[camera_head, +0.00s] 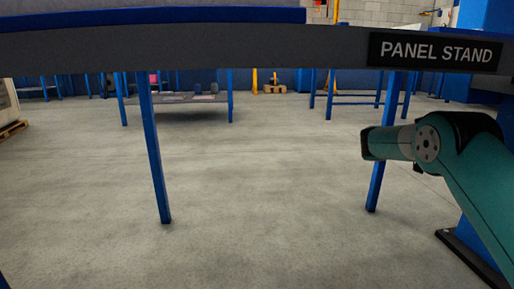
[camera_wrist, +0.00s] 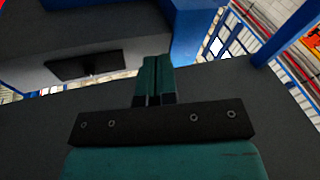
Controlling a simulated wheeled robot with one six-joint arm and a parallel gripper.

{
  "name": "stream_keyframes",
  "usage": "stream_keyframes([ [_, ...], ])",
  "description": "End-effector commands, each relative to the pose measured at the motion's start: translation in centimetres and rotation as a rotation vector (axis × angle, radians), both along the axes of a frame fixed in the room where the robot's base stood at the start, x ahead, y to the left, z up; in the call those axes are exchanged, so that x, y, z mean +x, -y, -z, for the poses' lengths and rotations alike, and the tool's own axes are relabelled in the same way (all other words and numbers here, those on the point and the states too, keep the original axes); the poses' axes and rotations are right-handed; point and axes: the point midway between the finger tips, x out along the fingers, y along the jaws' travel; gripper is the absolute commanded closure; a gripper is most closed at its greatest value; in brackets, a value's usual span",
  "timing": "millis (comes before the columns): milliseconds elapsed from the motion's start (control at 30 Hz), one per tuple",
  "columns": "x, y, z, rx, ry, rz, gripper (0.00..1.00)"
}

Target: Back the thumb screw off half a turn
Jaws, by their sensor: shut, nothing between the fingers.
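My gripper (camera_wrist: 153,75) shows in the wrist view. Its two teal fingers are together, with nothing between them. No thumb screw can be made out in either view. In the head view the panel stand (camera_head: 200,50) is a grey slab on blue legs, seen from low down at its front edge. The top of the stand is out of sight there. My teal arm shows at the right of the head view, but my fingers cannot be made out there.
A black sign (camera_head: 437,52) reading PANEL STAND is on the stand's front edge. A blue leg (camera_head: 153,150) stands left of centre. A low table (camera_head: 180,98) is farther back. The concrete floor (camera_head: 260,190) between is clear. The wrist view shows a grey surface (camera_wrist: 225,95) below the fingers.

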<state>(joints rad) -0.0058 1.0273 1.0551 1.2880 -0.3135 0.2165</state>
Motion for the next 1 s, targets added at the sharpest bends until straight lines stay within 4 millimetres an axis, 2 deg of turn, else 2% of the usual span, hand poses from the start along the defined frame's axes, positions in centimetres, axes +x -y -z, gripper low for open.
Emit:
stream_keyframes([
  [33, -1.3, 2.4, -1.9, -0.045, 0.075, 0.043, 1.00],
  [100, -3.3, 4.8, -5.3, -0.109, 0.157, 0.093, 1.00],
  [200, -6.0, 7.2, -9.1, -0.186, 0.247, 0.153, 1.00],
  [333, -8.7, 9.0, -12.3, -0.255, 0.317, 0.208, 1.00],
  [533, -9.9, 10.3, -14.1, -0.288, 0.346, 0.234, 1.00],
  [1000, -9.5, 15.7, -14.2, -0.287, 0.343, 0.233, 1.00],
])
